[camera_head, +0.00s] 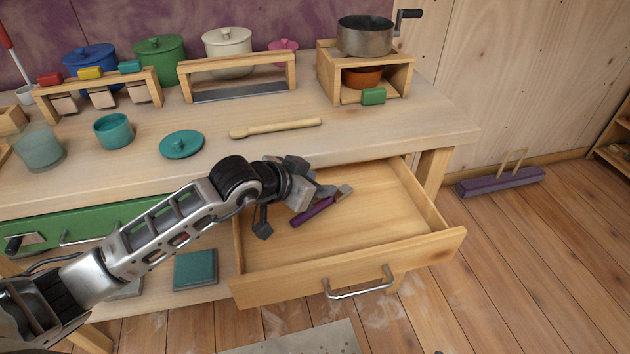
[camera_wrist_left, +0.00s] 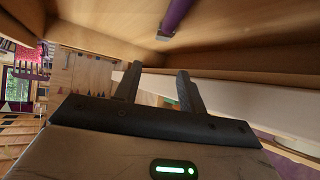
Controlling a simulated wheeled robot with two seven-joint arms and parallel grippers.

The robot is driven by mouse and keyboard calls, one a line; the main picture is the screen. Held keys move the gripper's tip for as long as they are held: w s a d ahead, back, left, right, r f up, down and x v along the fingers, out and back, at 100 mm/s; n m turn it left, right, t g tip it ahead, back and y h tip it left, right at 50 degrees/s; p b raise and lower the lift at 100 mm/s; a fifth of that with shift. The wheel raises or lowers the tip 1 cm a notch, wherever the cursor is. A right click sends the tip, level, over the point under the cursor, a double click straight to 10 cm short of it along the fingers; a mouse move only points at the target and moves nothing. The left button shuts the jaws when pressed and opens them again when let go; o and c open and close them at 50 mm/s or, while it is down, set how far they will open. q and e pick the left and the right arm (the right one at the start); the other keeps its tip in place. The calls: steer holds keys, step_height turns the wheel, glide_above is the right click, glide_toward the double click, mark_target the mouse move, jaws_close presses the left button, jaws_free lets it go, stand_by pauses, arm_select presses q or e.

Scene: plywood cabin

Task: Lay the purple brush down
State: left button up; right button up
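The purple brush (camera_head: 314,212) lies in the open wooden drawer (camera_head: 390,210), near its left side, with a grey end pointing up and right. Part of it is beside or behind my left gripper (camera_head: 318,188) in the head view. In the left wrist view the purple brush (camera_wrist_left: 177,14) shows at the top edge, beyond the fingers. My left gripper (camera_wrist_left: 157,82) has its two fingers apart there, with nothing seen between them. My right gripper is in neither view.
On the wooden counter (camera_head: 370,135) above lie a wooden spoon (camera_head: 275,129) and a teal lid (camera_head: 181,144). A teal cup (camera_head: 113,130) and pots stand further left and back. The drawer's right half is bare. A purple block (camera_head: 500,182) sits on the floor at right.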

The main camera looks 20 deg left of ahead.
arm_select(q)
steer(key=b+v, duration=0.2)
steer(key=v, duration=1.4)
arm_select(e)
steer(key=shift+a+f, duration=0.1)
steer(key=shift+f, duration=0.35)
arm_select(q)
steer(key=shift+d, duration=0.1)
steer(key=shift+s, duration=0.1)
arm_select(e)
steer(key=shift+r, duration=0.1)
